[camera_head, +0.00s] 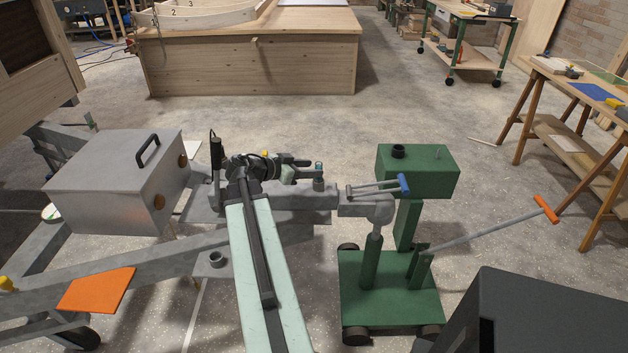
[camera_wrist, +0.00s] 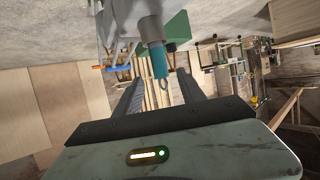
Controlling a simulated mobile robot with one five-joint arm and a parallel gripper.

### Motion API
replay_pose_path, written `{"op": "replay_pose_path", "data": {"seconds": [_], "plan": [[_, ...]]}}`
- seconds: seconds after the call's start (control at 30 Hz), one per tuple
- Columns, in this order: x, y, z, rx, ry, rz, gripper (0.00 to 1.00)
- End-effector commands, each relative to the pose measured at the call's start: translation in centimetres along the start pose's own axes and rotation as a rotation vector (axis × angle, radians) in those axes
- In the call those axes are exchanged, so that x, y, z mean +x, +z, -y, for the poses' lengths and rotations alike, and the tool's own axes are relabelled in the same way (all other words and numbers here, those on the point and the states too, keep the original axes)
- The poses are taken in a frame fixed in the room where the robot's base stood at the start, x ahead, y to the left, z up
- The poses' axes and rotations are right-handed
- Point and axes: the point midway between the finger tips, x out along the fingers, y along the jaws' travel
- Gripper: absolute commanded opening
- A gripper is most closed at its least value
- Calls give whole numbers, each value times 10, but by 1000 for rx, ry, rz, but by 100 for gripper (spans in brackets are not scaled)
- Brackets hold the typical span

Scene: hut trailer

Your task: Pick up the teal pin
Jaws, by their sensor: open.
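The teal pin (camera_head: 319,167) stands upright in a grey socket (camera_head: 319,184) on the trailer's grey drawbar, just left of the coupling to the green cart. In the wrist view the teal pin (camera_wrist: 159,62) sticks out of the grey socket (camera_wrist: 150,28), with a small metal ring at its end. My gripper (camera_head: 307,170) is just left of the pin in the head view. In the wrist view my gripper (camera_wrist: 160,78) is open, and the pin appears in the gap between its fingers. I cannot tell whether a finger touches it.
The green cart (camera_head: 427,172) with a blue-ended lever (camera_head: 402,184) stands to the right. A long orange-handled bar (camera_head: 490,233) slants out from it. A grey metal box (camera_head: 115,183) sits on the trailer to the left. An orange plate (camera_head: 97,290) is at lower left. Open floor lies behind.

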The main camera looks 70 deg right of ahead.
Motion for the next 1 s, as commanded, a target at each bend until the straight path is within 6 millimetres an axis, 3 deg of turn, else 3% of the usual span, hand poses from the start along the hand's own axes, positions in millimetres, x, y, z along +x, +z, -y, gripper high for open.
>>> {"op": "replay_pose_path", "data": {"seconds": [0.13,0.37,0.6,0.83,1.0], "plan": [[18,3,2,-2,-2,0,47],[28,3,4,-3,-7,0,47],[67,3,5,-3,-7,1,47],[69,0,5,-4,-10,0,47],[68,0,5,-4,-10,0,0]]}}
